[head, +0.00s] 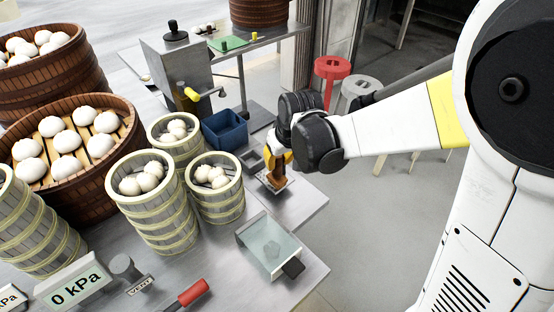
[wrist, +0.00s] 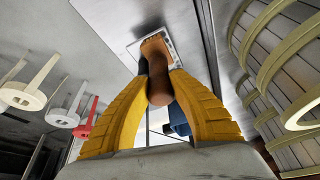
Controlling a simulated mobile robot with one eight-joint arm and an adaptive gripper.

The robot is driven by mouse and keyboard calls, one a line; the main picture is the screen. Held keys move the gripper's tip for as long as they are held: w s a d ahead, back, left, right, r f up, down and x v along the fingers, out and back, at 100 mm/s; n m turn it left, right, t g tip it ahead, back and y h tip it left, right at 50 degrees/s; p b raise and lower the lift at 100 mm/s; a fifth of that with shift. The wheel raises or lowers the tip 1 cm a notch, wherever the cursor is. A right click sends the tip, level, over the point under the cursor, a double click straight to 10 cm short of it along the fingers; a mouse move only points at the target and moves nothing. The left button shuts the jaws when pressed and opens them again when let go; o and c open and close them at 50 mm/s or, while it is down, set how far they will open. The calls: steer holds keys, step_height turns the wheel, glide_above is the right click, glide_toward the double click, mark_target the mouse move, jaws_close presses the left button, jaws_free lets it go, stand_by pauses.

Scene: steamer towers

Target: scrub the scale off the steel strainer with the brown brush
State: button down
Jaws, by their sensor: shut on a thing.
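My gripper (head: 281,160) is shut on the brown brush (head: 276,179), above the right edge of the steel table. In the wrist view the brush (wrist: 160,75) stands between my yellow fingers (wrist: 158,100), its far end pointing at the table. A small pale square plate (head: 266,186) lies under the brush and also shows in the wrist view (wrist: 145,43); it seems to be the steel strainer, mostly covered by the brush. I cannot tell whether the brush touches it, and no scale can be made out.
A blue bin (head: 226,131) and a small grey square frame (head: 250,161) stand close behind. Bamboo steamers (head: 216,200) with buns crowd the left. A glass-topped tray (head: 258,232) with a dark handle lies in front. Red (head: 331,67) and grey stools stand beyond the table.

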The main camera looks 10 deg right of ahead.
steer(key=shift+w+a, duration=0.1)
steer(key=shift+w, duration=0.05)
steer(key=shift+w+a, duration=0.7)
steer(key=shift+w, duration=0.25)
steer(key=shift+w+a, duration=0.4)
steer(key=shift+w, duration=0.2)
steer(key=shift+w+a, duration=0.35)
steer(key=shift+w, duration=0.2)
steer(key=shift+r, duration=0.1)
steer(key=shift+r+p, duration=0.45)
steer(key=shift+r, duration=0.3)
